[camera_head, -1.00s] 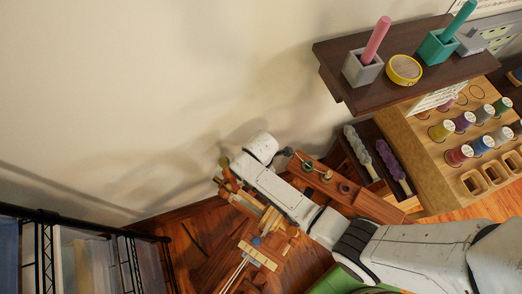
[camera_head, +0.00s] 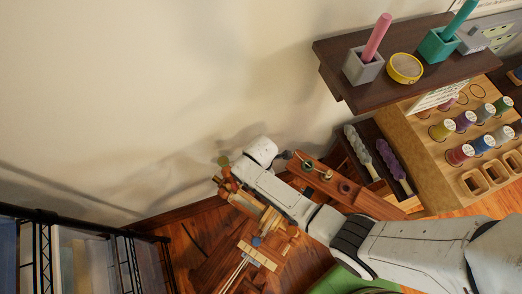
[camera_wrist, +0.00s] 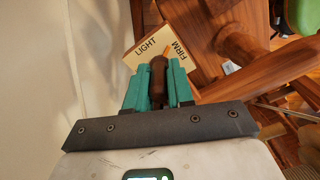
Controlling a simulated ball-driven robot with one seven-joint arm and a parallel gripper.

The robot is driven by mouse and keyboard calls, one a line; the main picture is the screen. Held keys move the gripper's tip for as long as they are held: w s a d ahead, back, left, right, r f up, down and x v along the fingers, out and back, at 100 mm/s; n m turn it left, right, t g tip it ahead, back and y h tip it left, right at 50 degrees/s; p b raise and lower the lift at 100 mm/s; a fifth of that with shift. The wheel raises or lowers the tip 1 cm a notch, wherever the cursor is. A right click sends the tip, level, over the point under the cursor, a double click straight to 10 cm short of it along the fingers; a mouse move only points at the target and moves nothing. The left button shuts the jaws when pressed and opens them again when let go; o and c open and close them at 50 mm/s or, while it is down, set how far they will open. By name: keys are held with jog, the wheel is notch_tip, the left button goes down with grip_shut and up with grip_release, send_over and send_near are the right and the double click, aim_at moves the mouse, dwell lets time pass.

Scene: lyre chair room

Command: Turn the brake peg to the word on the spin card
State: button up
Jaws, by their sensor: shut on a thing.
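In the wrist view my gripper (camera_wrist: 158,85) has its teal fingers closed on both sides of the dark brown brake peg (camera_wrist: 158,72). Beyond the peg lies a cream plate (camera_wrist: 140,58) marked LIGHT at left and FIRM at right. A small orange pointer (camera_wrist: 166,51) shows at the peg's far end, between the two words and close to FIRM. In the head view my arm reaches over the wooden spinning wheel (camera_head: 265,225), and my wrist hides the peg. I cannot make out which card is the spin card or its word.
A dark shelf (camera_head: 430,62) with pen holders and a yellow tin (camera_head: 405,68) hangs at upper right. Below it is a wooden rack (camera_head: 440,150) of thread spools. A black wire rack (camera_head: 45,225) stands at lower left. The pale wall (camera_head: 150,90) is close behind my gripper.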

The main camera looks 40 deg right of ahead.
grip_shut()
jog(key=shift+m, duration=0.3)
jog(key=m+p, duration=0.1)
jog(key=m, duration=1)
jog(key=shift+p, duration=0.4)
jog(key=o, duration=0.7)
grip_release()
